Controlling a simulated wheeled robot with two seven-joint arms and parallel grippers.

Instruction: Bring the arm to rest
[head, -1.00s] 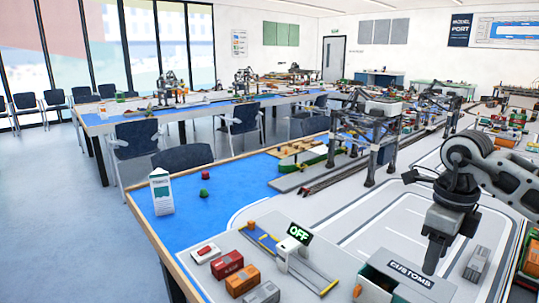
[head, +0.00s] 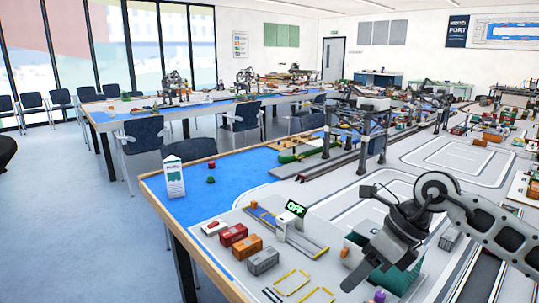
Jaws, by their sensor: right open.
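My right arm comes in from the right edge in the head view. Its dark gripper (head: 352,274) is tilted down and to the left, over the near right part of the table. It is open, and I see nothing held in it. It hangs in front of the dark green customs box (head: 357,247), hiding much of it and its lettering. Whether the fingertips touch the box cannot be told. My left gripper is not in view.
The model port table (head: 225,205) carries an OFF sign (head: 296,208), small containers (head: 248,246), a white and green carton (head: 174,177) and a gantry crane (head: 362,125). Yellow-marked bays (head: 290,283) lie at the front. Blue floor (head: 85,220) is clear at left.

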